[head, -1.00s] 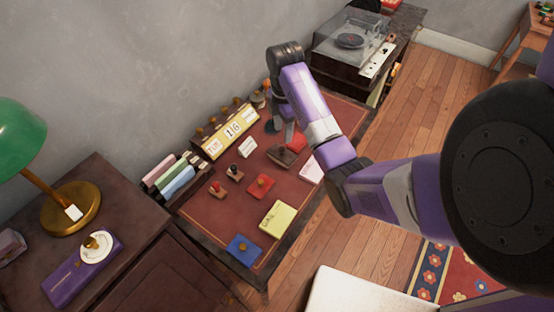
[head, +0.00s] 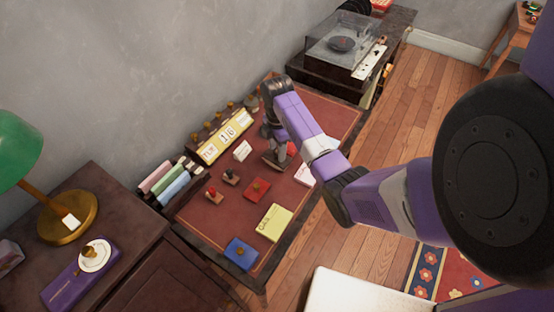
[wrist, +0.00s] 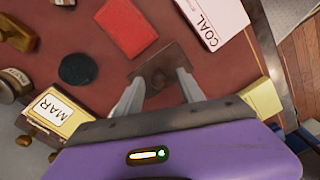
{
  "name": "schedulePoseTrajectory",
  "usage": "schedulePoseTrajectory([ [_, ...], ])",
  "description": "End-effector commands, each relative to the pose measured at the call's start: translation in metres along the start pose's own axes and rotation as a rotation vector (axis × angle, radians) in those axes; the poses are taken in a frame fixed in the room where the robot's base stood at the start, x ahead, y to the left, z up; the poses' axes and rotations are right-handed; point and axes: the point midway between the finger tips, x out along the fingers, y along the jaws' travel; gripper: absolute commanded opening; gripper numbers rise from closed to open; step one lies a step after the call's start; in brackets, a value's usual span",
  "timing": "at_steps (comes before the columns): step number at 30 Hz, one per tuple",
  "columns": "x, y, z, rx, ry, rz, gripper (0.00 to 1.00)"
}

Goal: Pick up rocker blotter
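The rocker blotter, a brown block with a round knob on top, lies on the red-brown desk top in the wrist view (wrist: 160,74). In the head view it shows partly under my gripper (head: 275,163). My gripper (wrist: 158,88) is open and points down over the blotter, one finger on each side of the knob. I cannot tell whether the fingers touch it. In the head view my gripper (head: 272,138) hides part of the blotter.
A red pad (wrist: 128,25), a pink COAL box (wrist: 212,18), a dark round lid (wrist: 78,69) and a MAR block (wrist: 58,108) lie around the blotter. A yellow calendar (head: 222,137), small stamps (head: 213,195) and a yellow pad (head: 274,222) stand on the desk.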

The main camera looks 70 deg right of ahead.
Motion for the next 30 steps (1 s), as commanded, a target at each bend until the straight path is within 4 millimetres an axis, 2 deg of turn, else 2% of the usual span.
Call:
schedulePoseTrajectory([
  [1, -0.0002, 0.0001, 0.0, 0.0, 0.0, 0.0, 0.34],
  [6, -0.0004, 0.0002, -0.0001, 0.0, 0.0, 0.0, 0.01],
  [30, -0.001, 0.0005, 0.0, 0.0, 0.0, 0.001, 0.0],
])
